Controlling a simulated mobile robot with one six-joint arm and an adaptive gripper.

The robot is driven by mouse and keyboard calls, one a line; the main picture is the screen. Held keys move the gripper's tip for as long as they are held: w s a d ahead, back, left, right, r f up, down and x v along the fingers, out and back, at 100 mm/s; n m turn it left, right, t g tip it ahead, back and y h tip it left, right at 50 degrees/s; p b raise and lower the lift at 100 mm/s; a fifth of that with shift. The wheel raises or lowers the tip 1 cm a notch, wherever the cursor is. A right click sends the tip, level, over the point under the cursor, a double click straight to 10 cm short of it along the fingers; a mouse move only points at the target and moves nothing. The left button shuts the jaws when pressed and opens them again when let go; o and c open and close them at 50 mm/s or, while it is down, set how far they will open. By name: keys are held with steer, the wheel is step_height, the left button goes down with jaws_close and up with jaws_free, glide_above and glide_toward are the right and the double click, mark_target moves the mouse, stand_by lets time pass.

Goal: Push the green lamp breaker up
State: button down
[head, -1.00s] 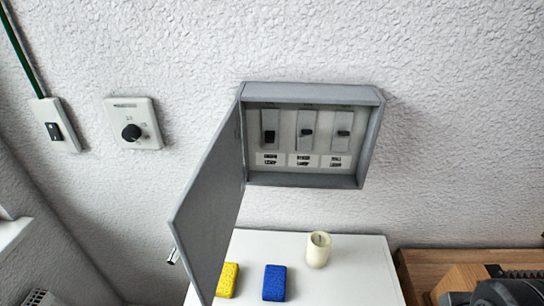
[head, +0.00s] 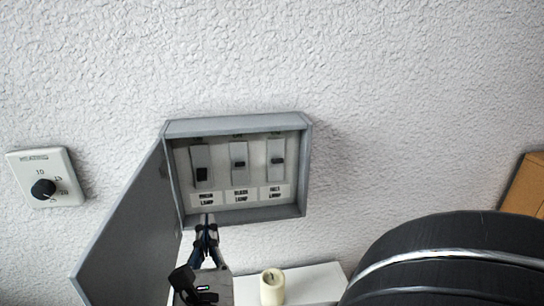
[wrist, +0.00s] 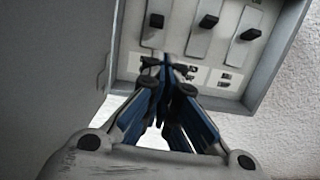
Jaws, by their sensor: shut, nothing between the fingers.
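The open grey breaker box (head: 238,126) on the wall holds three breakers, each with a black toggle above a white label. The left breaker (head: 201,164) has its toggle low, lower than the other two; its label (head: 206,199) is blurred but seems to end in "LAMP", and I cannot read its first word surely. In the wrist view the left breaker (wrist: 155,22) is just above the fingertips. My gripper (head: 208,219) is shut and empty, with its tips in front of the box's lower edge, below the left breaker. The tips (wrist: 167,62) hide part of the labels; I cannot tell whether they touch anything.
The box door (head: 128,222) hangs open on the left, close beside my gripper. A middle breaker (head: 239,160) and a right breaker (head: 277,158) sit to the right. A dial (head: 43,188) is on the wall.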

mark_target(203, 184)
steer(key=shift+s+a+n+y, duration=0.2)
steer(key=shift+a+n+y, duration=0.1)
steer(key=shift+a+y, duration=0.15)
steer(key=shift+w, duration=0.1)
steer(key=shift+h, duration=0.25)
steer(key=b+x, duration=0.1)
steer(key=x, duration=0.9)
steer(key=shift+a+r, duration=0.1)
steer(key=shift+r+g+p, duration=0.1)
steer(key=shift+g+p, duration=0.2)
steer(key=shift+p, duration=0.3)
steer(key=shift+s+d+g+p, duration=0.2)
steer(key=shift+g+p, duration=0.1)
steer(key=shift+p, duration=0.1)
steer(key=shift+a+p, duration=0.15)
steer(key=shift+p, duration=0.2)
